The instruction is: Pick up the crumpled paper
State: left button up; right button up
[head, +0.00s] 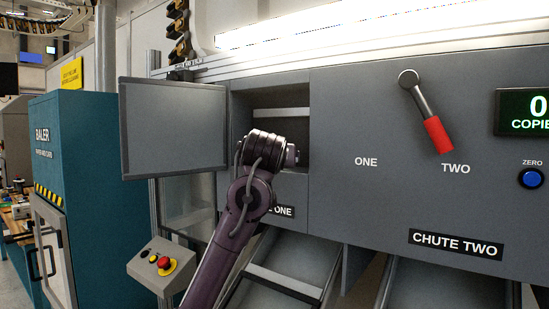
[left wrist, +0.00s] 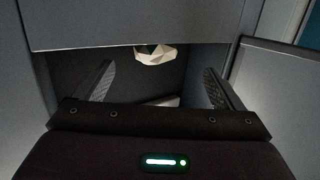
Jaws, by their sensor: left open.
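The crumpled paper (left wrist: 155,54) is a small pale, faceted lump inside the dark opening in the left wrist view, partly cut off at its top by the panel edge. My left gripper (left wrist: 158,70) is open, one finger on each side of the picture, with the paper beyond and between the fingertips, apart from both. In the head view my left arm reaches into the opening (head: 278,100) above the chute one label; the fingers and the paper are hidden there. My right gripper is not in view.
A grey door (head: 172,128) stands open left of the opening. A lever with a red grip (head: 438,134) and a blue button (head: 530,178) are to the right. A red stop button (head: 165,264) is on a box at lower left. The opening's walls are close around the gripper.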

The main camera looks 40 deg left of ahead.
pick_arm(q)
jog(key=p+x, duration=0.1)
jog(key=x, duration=0.3)
jog(key=shift+w+d+f+p, duration=0.15)
jog(key=shift+w+d+p, duration=0.1)
jog(key=shift+p, duration=0.1)
jog(key=shift+w+a+f, duration=0.1)
jog(key=shift+f, duration=0.05)
jog(key=shift+c, duration=0.8)
jog(key=c, duration=0.9)
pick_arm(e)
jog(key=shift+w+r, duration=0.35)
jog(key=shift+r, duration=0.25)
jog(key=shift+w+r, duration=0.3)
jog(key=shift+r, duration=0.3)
